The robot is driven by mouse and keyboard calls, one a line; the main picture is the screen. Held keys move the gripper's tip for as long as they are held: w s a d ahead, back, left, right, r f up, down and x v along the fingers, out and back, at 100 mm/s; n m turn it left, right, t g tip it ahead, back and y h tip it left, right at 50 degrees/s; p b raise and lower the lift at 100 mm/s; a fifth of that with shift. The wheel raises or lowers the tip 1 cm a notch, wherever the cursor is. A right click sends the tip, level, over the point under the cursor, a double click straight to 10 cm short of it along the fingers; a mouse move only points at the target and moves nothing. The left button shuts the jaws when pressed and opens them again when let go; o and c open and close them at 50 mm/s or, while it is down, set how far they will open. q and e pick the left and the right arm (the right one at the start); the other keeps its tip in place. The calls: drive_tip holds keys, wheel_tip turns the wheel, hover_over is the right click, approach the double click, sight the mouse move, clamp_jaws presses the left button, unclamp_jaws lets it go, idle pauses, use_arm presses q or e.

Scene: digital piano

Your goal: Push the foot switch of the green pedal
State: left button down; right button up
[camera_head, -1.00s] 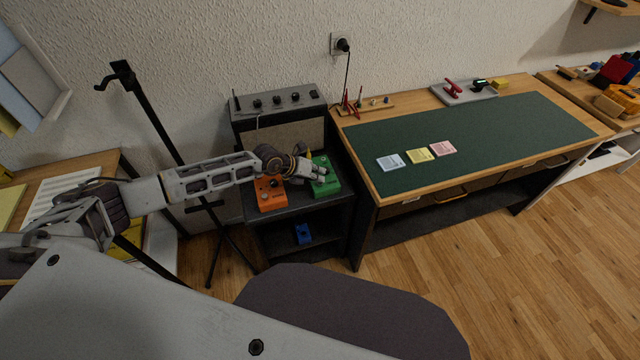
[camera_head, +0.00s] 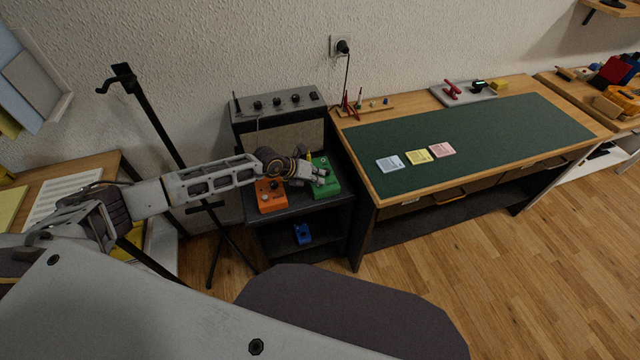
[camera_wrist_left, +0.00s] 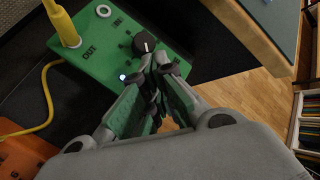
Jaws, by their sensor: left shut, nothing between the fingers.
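The green pedal (camera_head: 330,187) sits on top of the dark stand, to the right of the orange pedal (camera_head: 271,196). In the left wrist view the green pedal (camera_wrist_left: 90,68) shows a dark knob, a yellow plug with cable, the word OUT and a small bright light. My left gripper (camera_head: 319,177) is shut and empty, with its fingertips over the green pedal; the fingertips also show in the left wrist view (camera_wrist_left: 158,66). The foot switch cannot be made out and seems hidden by the fingers. I cannot tell whether they touch it. My right gripper is not in view.
An amplifier (camera_head: 281,120) stands behind the pedals. A blue pedal (camera_head: 303,233) sits on the lower shelf. A desk with a green mat (camera_head: 480,135) stands close on the right, and a black stand (camera_head: 160,125) rises on the left.

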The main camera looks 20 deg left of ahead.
use_arm(q)
drive_tip(key=shift+s, duration=0.1)
drive_tip(key=shift+r, duration=0.2)
drive_tip(key=shift+r+p, duration=2.85)
drive_tip(key=shift+r, duration=0.05)
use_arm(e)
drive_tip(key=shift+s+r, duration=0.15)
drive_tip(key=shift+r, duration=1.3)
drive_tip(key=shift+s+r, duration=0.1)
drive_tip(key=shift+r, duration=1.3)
